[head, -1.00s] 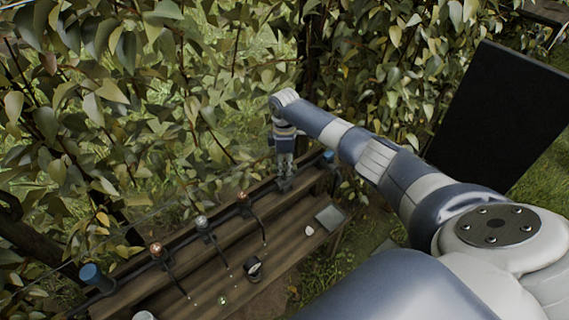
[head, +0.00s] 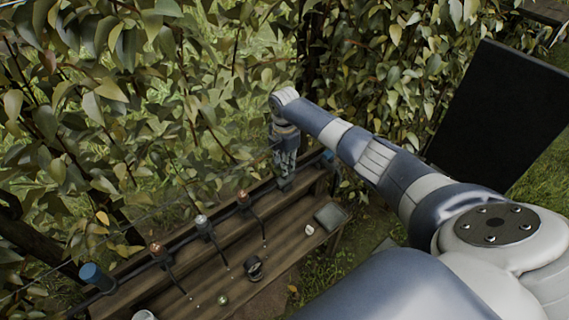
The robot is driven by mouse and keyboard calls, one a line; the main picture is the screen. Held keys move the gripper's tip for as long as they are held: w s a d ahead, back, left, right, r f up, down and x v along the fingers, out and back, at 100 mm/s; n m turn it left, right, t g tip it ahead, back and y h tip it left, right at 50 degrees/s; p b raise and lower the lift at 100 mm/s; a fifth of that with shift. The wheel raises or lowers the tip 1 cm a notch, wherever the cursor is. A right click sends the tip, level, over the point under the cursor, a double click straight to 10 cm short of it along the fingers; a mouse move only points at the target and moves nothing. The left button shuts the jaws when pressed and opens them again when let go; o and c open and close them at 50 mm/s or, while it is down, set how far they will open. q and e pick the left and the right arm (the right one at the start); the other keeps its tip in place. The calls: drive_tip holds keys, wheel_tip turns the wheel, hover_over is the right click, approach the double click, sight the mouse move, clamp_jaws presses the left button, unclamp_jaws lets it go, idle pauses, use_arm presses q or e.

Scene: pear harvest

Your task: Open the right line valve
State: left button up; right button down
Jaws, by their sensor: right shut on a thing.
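A dark pipe line (head: 130,275) runs along the back of the wooden bench, with several thin tubes coming off it. My right gripper (head: 285,184) points down at the line near its right end. It is shut on a small dark part there, which appears to be the right line valve. The fingers hide most of this part, so its handle position cannot be told. A blue fitting (head: 328,156) shows just right of the gripper, and a blue cylinder (head: 91,275) stands at the line's left end. My left gripper is out of view.
A black roll (head: 253,268), a small greenish ball (head: 222,299), a white lump (head: 309,229) and a dark flat pad (head: 330,216) lie on the bench. Leafy branches (head: 110,90) hang close behind and left of my arm. A black panel (head: 500,115) stands at right.

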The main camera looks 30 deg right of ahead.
idle(0.4)
drive_tip(key=c, duration=1.5)
unclamp_jaws()
drive_tip(key=shift+r, duration=0.1)
wheel_tip(320, 180, up, 12)
drive_tip(key=shift+f, duration=0.1)
